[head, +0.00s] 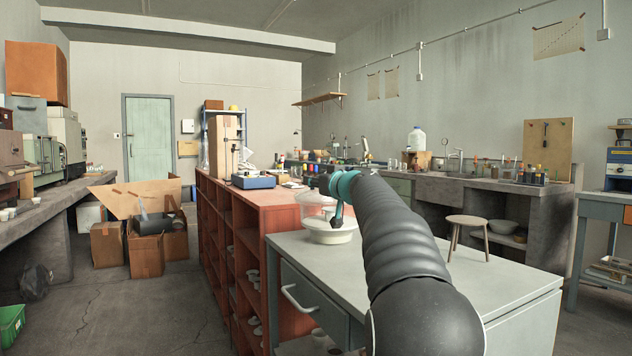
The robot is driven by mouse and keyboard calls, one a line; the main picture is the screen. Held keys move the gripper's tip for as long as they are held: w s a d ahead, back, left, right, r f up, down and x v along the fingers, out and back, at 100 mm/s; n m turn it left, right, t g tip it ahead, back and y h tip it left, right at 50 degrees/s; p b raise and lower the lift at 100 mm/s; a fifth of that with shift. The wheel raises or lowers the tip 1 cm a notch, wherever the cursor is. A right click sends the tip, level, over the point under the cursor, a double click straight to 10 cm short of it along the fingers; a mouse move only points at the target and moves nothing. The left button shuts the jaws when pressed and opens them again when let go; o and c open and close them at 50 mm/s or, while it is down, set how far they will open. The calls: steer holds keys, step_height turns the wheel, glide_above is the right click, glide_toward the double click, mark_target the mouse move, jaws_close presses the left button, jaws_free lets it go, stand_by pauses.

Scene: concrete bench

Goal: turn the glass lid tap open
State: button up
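A round clear glass vessel with a domed lid (313,203) and a pale lower bowl (318,236) stands upright on the grey bench top (300,265). My arm reaches in from the bottom right, and its far end bends down over the right part of the vessel. My gripper (337,222) points down in front of the lid and looks small and dark. I cannot tell whether its fingers are open or shut, or whether it touches the lid. The tap on the lid is not distinguishable; my arm end covers that area.
A red-brown wooden shelf unit (255,197) adjoins the bench on the left, with a blue device (254,181) on top. A wooden stool (468,222) shows at the right, past the bench top. The bench top around the vessel is mostly clear. Cardboard boxes (145,252) stand on the floor.

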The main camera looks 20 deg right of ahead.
jaws_close()
steer(key=shift+w+d+f+n+y+b, duration=0.1)
steer(key=shift+d+f+n+y+b, duration=0.1)
steer(key=shift+n+y+b, duration=0.5)
steer(key=shift+d+r+y, duration=0.1)
steer(key=shift+y, duration=0.5)
steer(key=n+y, duration=0.1)
steer(key=n+g+y, duration=0.1)
steer(key=shift+d+r+y, duration=0.1)
steer(key=shift+r+y, duration=0.1)
steer(key=shift+y, duration=0.1)
steer(key=shift+n+g+y+p, duration=0.4)
steer(key=shift+n+y+p, duration=0.1)
steer(key=shift+y+p, duration=0.15)
steer(key=shift+y, duration=0.25)
